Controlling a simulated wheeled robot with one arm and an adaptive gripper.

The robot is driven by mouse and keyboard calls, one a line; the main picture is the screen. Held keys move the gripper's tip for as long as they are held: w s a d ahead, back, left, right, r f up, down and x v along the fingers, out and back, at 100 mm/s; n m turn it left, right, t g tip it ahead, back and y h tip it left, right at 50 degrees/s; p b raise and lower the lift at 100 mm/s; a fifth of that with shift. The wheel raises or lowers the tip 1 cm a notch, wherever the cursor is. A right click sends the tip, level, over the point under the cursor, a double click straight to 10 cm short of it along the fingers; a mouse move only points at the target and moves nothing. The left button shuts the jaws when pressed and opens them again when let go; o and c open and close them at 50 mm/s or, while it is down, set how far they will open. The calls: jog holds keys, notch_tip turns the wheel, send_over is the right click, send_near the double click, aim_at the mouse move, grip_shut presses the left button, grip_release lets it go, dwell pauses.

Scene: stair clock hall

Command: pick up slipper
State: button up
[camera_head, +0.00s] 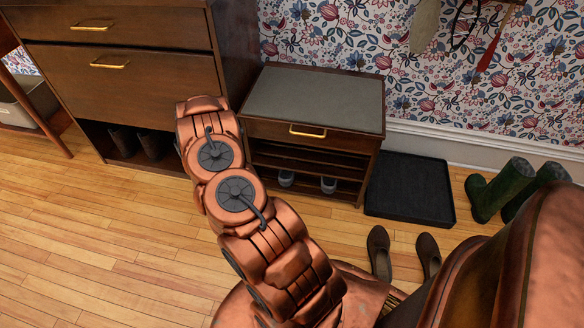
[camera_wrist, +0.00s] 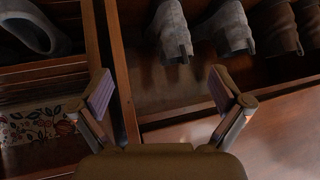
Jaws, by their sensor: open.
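A pair of dark brown slip-on shoes that look like slippers lies on the wood floor, a left one (camera_head: 379,252) and a right one (camera_head: 428,255), beside my arm. In the wrist view my gripper (camera_wrist: 162,92) is open and empty, its two fingers apart in front of dark wooden compartments. Two grey shoes or boots, one (camera_wrist: 172,32) and another (camera_wrist: 229,28), stand beyond the fingers, apart from them. A grey rounded shoe, maybe a slipper (camera_wrist: 36,26), sits on a slatted shelf at upper left. In the head view my arm hides the gripper.
A shoe bench (camera_head: 315,100) with slatted shelves stands beside a drawer cabinet (camera_head: 110,70) with an open bottom. A black tray (camera_head: 410,190) and green boots (camera_head: 498,190) are at the right. Brown boots (camera_wrist: 277,28) show in the wrist view. Floor at left is clear.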

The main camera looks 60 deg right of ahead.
jog(key=s+d+f+h+b, duration=0.35)
jog(key=s+d+f, duration=0.4)
jog(key=f, duration=0.25)
jog(key=m+g+h+b, duration=0.1)
jog(key=g+h+b, duration=0.1)
jog(key=h+b, duration=0.15)
send_near(284, 181)
jog(key=shift+y, duration=0.4)
jog(key=x, duration=0.5)
jog(key=shift+s+d, duration=0.15)
jog(key=shift+d, duration=0.1)
jog(key=shift+d+f, duration=0.2)
jog(key=shift+d, duration=0.2)
jog(key=shift+w+b+x, duration=0.2)
jog(key=shift+b+x, duration=1.5)
jog(key=shift+x, duration=1.8)
jog(key=shift+a, duration=0.15)
jog(key=c, duration=1.2)
jog(key=shift+r, duration=0.1)
